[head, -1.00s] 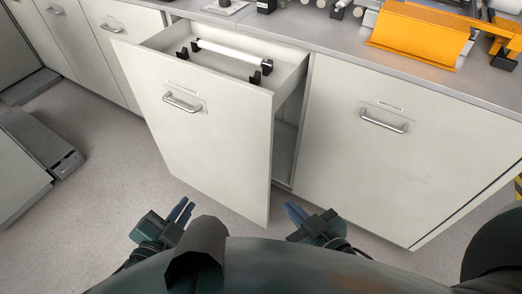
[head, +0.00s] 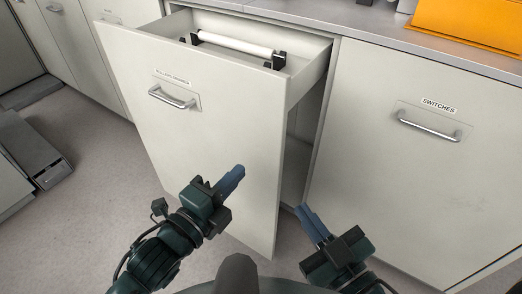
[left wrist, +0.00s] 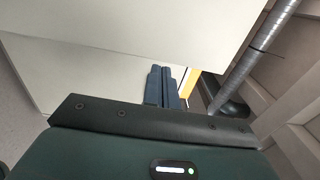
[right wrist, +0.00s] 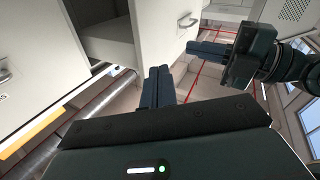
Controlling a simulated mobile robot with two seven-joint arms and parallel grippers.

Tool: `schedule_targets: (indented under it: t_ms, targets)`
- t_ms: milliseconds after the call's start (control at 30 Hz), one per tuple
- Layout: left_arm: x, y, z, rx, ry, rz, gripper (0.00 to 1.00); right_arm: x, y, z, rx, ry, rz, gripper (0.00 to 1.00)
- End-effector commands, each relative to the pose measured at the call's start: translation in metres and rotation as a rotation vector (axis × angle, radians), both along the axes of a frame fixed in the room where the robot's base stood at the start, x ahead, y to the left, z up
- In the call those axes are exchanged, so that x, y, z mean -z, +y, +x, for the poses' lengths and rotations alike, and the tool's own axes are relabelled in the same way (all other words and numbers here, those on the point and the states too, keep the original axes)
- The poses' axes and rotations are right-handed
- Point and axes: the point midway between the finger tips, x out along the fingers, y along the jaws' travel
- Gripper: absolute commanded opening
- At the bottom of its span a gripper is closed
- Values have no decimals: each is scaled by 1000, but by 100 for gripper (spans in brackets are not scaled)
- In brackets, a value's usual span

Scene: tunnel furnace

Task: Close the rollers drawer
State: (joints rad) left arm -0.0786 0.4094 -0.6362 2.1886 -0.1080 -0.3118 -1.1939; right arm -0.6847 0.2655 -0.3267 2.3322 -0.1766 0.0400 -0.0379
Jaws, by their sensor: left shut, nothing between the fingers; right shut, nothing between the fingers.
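The rollers drawer (head: 210,130) stands pulled out from the cabinet in the head view, with a tall white front, a label and a metal handle (head: 171,97). A white roller (head: 235,42) rests on black holders inside it. My left gripper (head: 236,174) is shut and empty, in front of the lower part of the drawer front. Whether it touches the front cannot be told. My right gripper (head: 306,214) is shut and empty, beside the lower right edge of the drawer front. The left gripper's fingers also show in the right wrist view (right wrist: 208,48).
The closed switches cabinet front (head: 405,160) with its handle is to the right. An orange object (head: 468,25) stands on the grey countertop (head: 340,22). More white cabinet fronts (head: 65,50) line the left. Open floor (head: 100,190) lies left of the drawer.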

Motion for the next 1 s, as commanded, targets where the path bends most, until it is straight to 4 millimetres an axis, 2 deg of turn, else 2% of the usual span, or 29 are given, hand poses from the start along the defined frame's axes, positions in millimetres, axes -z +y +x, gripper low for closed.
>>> schedule_targets:
  t_ms: [33,200,400,600,1000]
  targets:
    - [1,-8,10,0,-4,-3,0,3,1,-1,-7,-17,1,0]
    - [2,-30,38,0,-1,-3,0,3,5,-2,-23,-58,12,0]
    - [2,-49,62,1,0,-2,0,2,6,-1,-31,-66,38,0]
    - [1,-56,71,1,2,-1,0,1,7,0,-33,-66,51,0]
    - [0,-57,72,0,2,-1,0,0,7,0,-34,-66,52,0]
